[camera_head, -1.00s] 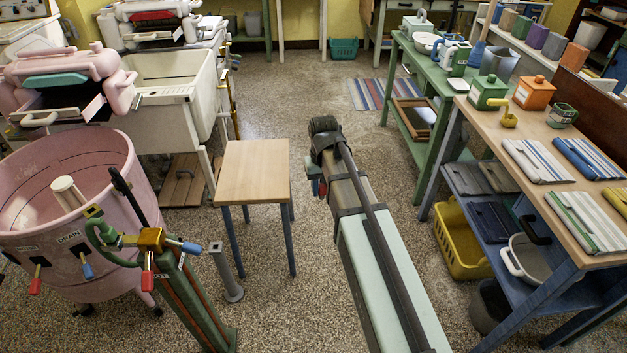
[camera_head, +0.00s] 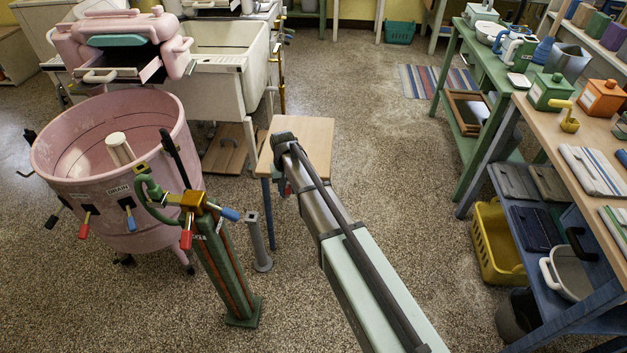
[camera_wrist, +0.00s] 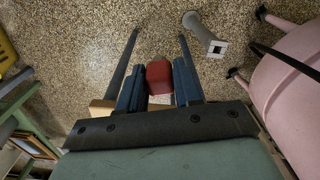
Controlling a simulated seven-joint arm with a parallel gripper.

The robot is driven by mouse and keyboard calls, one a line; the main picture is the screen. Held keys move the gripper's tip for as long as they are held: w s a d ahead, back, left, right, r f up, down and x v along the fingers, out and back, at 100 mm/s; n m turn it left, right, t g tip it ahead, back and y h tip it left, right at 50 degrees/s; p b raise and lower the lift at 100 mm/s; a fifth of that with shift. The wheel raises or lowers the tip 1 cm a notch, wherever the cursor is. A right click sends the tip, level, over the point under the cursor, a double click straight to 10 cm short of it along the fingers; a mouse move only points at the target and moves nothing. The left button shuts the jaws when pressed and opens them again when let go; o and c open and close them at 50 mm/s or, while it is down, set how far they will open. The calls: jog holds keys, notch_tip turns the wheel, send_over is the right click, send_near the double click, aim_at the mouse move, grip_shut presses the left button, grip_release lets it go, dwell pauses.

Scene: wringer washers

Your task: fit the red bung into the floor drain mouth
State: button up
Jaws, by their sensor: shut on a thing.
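The red bung (camera_wrist: 159,76) is held between the two blue fingers of my gripper (camera_wrist: 159,84) in the wrist view. The floor drain is a grey upright pipe (camera_head: 261,243) with a round foot, standing between the small wooden table and the green post. Its square mouth (camera_wrist: 217,48) faces up in the wrist view, apart from my gripper and to its upper right. My gripper is over or near the table's edge; the exact height is unclear.
The small wooden table (camera_head: 309,131) with blue legs lies below my arm. A green post (camera_head: 232,292) with coloured taps and hoses and a pink tub (camera_head: 80,140) stand left of the drain. Speckled floor is open in front of the drain.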

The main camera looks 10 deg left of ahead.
jog(key=w+a+f, duration=0.2)
jog(key=a+f, duration=0.7)
jog(key=a, duration=0.2)
jog(key=m, duration=0.3)
send_over(250, 212)
jog(key=s+d, duration=0.1)
jog(key=s, duration=0.1)
notch_tip(250, 212, down, 5)
jog(key=shift+f, duration=0.2)
jog(key=shift+f, duration=0.2)
jog(key=shift+f, duration=2.9)
jog(key=shift+f, duration=1.55)
dwell(0.9)
